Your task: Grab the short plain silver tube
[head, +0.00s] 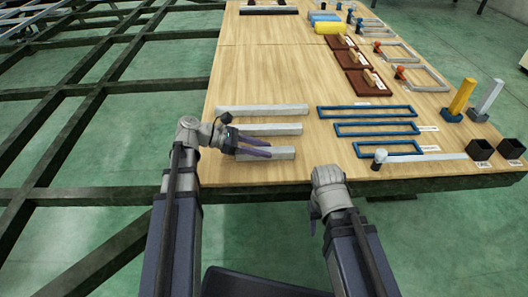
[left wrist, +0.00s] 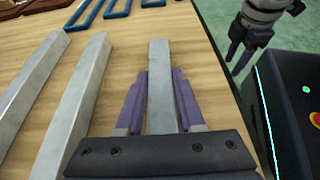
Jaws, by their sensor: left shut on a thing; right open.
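Three plain silver tubes lie side by side at the table's near left: a long one (head: 262,110), a middle one (head: 278,129) and the short plain silver tube (head: 284,153) nearest me. My left gripper (head: 266,149) is shut on the short tube, with its purple fingers along both sides. In the left wrist view the short tube (left wrist: 160,70) runs between the fingers (left wrist: 160,82). It appears to lie on the table. My right gripper (head: 314,215) is open and empty, off the table's near edge.
Blue rectangular frames (head: 372,129) lie right of the tubes, with a white-knobbed silver bar (head: 425,157) in front. Dark square cups (head: 480,149) stand at the right corner. The dark trailer chassis (head: 85,95) lies left. Bare wood (head: 265,75) is free behind the tubes.

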